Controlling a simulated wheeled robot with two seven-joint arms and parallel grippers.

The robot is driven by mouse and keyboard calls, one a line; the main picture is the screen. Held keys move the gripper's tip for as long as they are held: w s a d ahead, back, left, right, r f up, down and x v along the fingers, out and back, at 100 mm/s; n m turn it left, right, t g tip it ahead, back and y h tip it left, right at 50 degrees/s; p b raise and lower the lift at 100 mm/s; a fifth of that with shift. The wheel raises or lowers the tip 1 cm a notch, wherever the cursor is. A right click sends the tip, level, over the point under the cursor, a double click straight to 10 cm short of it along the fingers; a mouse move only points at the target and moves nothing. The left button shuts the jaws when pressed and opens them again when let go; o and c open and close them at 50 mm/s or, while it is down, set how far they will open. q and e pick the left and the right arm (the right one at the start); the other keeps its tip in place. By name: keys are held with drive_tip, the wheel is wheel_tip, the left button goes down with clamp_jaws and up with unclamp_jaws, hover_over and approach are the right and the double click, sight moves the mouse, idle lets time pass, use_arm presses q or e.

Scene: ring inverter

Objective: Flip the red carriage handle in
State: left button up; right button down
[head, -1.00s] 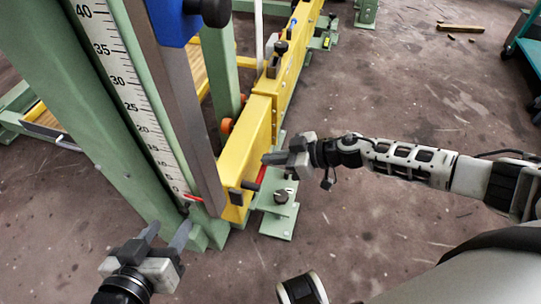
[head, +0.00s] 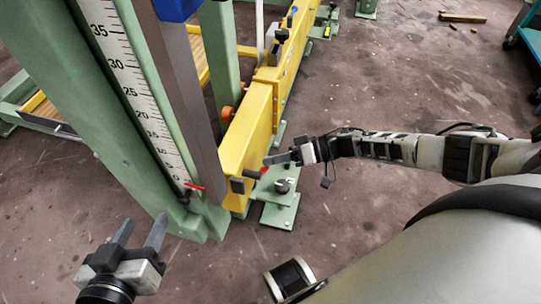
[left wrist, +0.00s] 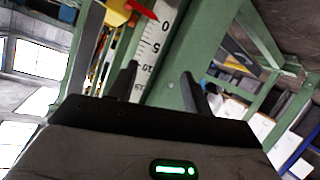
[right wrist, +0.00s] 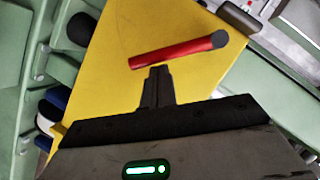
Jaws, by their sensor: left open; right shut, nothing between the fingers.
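The red carriage handle (right wrist: 178,50) is a short red bar with a grey end. It lies across the yellow beam face (right wrist: 120,50) in the right wrist view, just beyond my right fingertips (right wrist: 157,72). Its red part also shows small in the head view (head: 264,170), at the near end of the yellow beam (head: 247,125). My right gripper (head: 270,159) is shut and empty beside the handle; I cannot tell whether it touches. My left gripper (head: 140,230) is open and empty, in front of the green post foot, away from the handle.
A green post with a white scale (head: 130,90) and a red pointer (head: 195,187) stands between my two grippers. A green foot plate (head: 279,210) with a bolt lies below the beam end. The brown floor at the right is mostly clear.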

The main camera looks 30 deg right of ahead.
drive_tip(key=shift+s+a+f+m+y+b, duration=0.1)
drive_tip(key=shift+a+f+m+y+b, duration=0.1)
drive_tip(key=shift+f+m+b, duration=0.2)
drive_tip(key=shift+s+a+f+m+y+b, duration=0.1)
drive_tip(key=shift+f+m+y+b, duration=0.15)
drive_tip(key=shift+f, duration=0.25)
use_arm(q)
drive_tip(key=d+r+n+t+h+b, duration=0.1)
drive_tip(key=r+h+b, duration=0.1)
drive_tip(key=b, duration=0.1)
drive_tip(key=shift+s+d+t, duration=0.1)
drive_tip(key=shift+d+t, duration=0.2)
drive_tip(key=shift+d, duration=0.05)
use_arm(e)
drive_tip(key=s+a+f+m+y, duration=0.1)
drive_tip(key=m, duration=0.1)
drive_tip(key=s+a+f+m+y, duration=0.1)
drive_tip(key=m, duration=0.1)
drive_tip(key=shift+s+a+f+m+g+y, duration=0.15)
drive_tip(key=shift+s+f+m+g+y, duration=0.05)
drive_tip(key=shift+s+m+g+y, duration=0.1)
use_arm(q)
drive_tip(key=shift+b, duration=0.3)
use_arm(e)
drive_tip(key=shift+a, duration=0.1)
use_arm(q)
drive_tip(key=shift+r, duration=0.1)
use_arm(e)
drive_tip(key=shift+s, duration=0.1)
